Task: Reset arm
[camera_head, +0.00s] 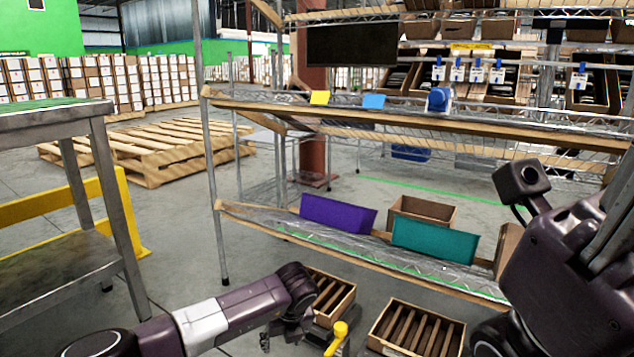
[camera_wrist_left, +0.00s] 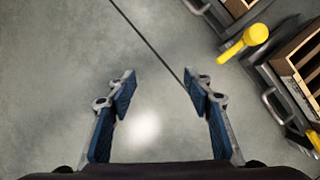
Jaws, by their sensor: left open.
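My left gripper (camera_head: 283,335) is low in the head view, at the end of the dark arm that comes in from the left. In the left wrist view its two blue-padded fingers (camera_wrist_left: 162,90) are spread apart with nothing between them, over bare grey floor. My right arm (camera_head: 565,265) shows at the right edge of the head view, and its gripper is out of sight.
A wire shelf rack holds a purple bin (camera_head: 338,214), a teal bin (camera_head: 435,241) and a brown carton (camera_head: 424,209). Slatted wooden boxes (camera_head: 368,344) and a yellow knob (camera_head: 340,330) are close to my left gripper. A metal table (camera_head: 108,150) stands left.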

